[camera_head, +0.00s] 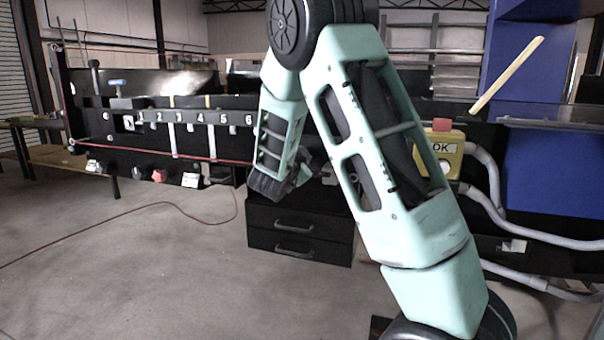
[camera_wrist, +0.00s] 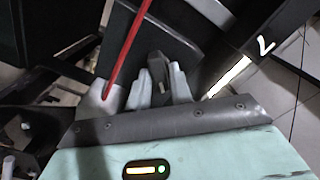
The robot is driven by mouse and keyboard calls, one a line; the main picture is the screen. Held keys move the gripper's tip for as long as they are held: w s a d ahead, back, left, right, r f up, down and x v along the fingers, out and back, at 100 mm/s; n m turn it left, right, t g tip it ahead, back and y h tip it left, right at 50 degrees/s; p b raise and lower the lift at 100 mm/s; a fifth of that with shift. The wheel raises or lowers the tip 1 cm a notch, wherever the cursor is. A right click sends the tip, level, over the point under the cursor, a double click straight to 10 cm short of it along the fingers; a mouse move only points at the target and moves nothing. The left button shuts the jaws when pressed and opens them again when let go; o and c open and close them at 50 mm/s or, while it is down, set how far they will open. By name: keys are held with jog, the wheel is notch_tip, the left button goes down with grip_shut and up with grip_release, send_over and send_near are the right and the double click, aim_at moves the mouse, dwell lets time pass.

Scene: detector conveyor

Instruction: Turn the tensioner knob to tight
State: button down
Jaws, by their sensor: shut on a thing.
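The tensioner knob appears to be the dark upright piece (camera_wrist: 158,68) between the fingers in the wrist view. My gripper (camera_wrist: 159,88) is shut on it, with a pale grey finger on each side. In the head view my gripper (camera_head: 302,177) is at the right end of the black conveyor frame, partly behind my arm. The knob cannot be made out clearly there. I cannot read the knob's setting. A white bar and a white letter-like mark (camera_wrist: 265,45) show on a dark surface to the right in the wrist view.
A red cord (camera_wrist: 127,48) passes close to the left finger. The conveyor's numbered rail (camera_head: 190,117) extends left. Black drawers (camera_head: 298,235) stand below my gripper. A yellow box marked OK (camera_head: 442,150) with a red top and grey hoses is right. Open floor lies front left.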

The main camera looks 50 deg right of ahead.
jog(key=m+b, duration=0.3)
jog(key=b, duration=0.1)
jog(key=m+b, duration=0.2)
jog(key=b, duration=0.2)
jog(key=m+b, duration=0.3)
jog(key=b, duration=0.1)
jog(key=shift+s+f+m, duration=0.1)
jog(key=shift+f+m, duration=0.2)
jog(key=shift+f, duration=0.05)
jog(key=shift+r+b, duration=0.1)
jog(key=shift+b, duration=0.3)
jog(key=c, duration=1.4)
grip_release()
jog(key=v, duration=1.7)
jog(key=shift+p, duration=0.35)
jog(key=shift+a, duration=0.2)
